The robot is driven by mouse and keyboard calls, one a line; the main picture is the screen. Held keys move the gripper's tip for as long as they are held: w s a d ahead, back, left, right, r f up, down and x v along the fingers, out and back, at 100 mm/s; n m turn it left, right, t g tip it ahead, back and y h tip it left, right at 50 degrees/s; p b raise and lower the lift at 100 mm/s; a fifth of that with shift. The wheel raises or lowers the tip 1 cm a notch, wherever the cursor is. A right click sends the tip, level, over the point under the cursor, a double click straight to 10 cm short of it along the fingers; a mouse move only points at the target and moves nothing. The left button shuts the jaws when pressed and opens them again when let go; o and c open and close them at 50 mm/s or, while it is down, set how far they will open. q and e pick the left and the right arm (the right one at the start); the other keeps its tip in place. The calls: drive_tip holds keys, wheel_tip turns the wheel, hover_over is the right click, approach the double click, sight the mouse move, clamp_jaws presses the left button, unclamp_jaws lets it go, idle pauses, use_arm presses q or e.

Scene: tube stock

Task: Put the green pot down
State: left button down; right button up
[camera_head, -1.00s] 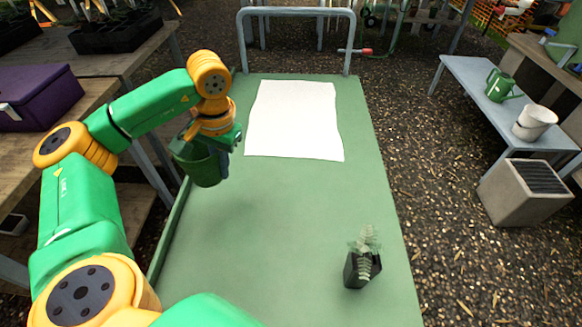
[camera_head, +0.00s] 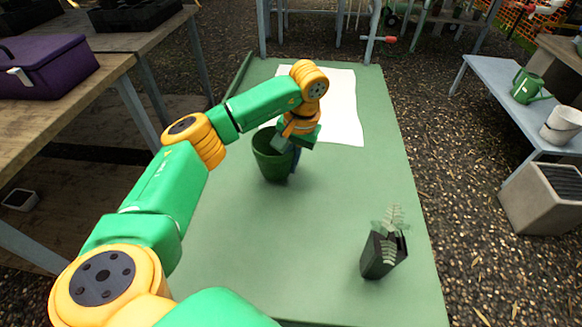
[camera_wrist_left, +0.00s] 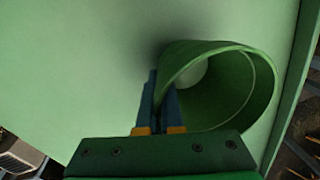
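The green pot (camera_head: 270,162) is a dark green, empty, open-topped pot, upright or slightly tilted, over the green table (camera_head: 300,235) just in front of the white sheet (camera_head: 343,105). My left gripper (camera_head: 294,154) is at the pot's right side, with its blue fingers pinching the pot wall. In the left wrist view the pot (camera_wrist_left: 222,85) lies to the right of the fingers (camera_wrist_left: 160,100), its rim between them. A soft shadow shows beside it. I cannot tell whether its base touches the table. My right gripper is not in view.
A small dark pot with a fern-like plant (camera_head: 383,252) stands at the table's front right. A purple box (camera_head: 50,65) is on the wooden bench at left. A bench at right holds a green watering can (camera_head: 527,87) and a white pot (camera_head: 561,125). The table's middle is clear.

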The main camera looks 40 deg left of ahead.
use_arm(q)
drive_tip(key=shift+f, duration=0.75)
drive_tip(key=shift+f, duration=0.1)
drive_tip(key=c, duration=1.1)
unclamp_jaws()
drive_tip(key=shift+o, duration=0.2)
wheel_tip(320, 180, up, 12)
drive_tip(key=d+p, duration=0.1)
drive_tip(key=p, duration=0.2)
drive_tip(key=shift+w+d, duration=0.2)
drive_tip(key=shift+d, duration=0.1)
